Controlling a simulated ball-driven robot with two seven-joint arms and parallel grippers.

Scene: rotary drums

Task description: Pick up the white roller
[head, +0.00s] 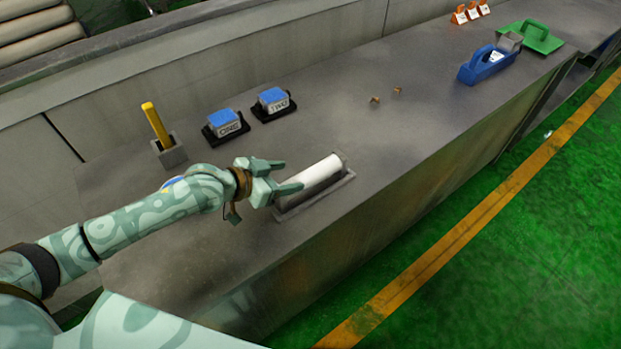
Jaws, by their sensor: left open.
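The white roller (318,174) lies in a shallow grey cradle (318,198) on the grey counter, near its front edge. My left gripper (288,176) is open, at the roller's left end. One finger appears over or beside that end, and the other points past its back side. I cannot tell whether either finger touches the roller. The roller's left end is partly hidden by the gripper. My right gripper is not in view.
Two blue-topped blocks (224,122) (273,100) and a yellow-handled item in a grey holder (171,152) stand behind the gripper. The counter right of the roller is mostly clear.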

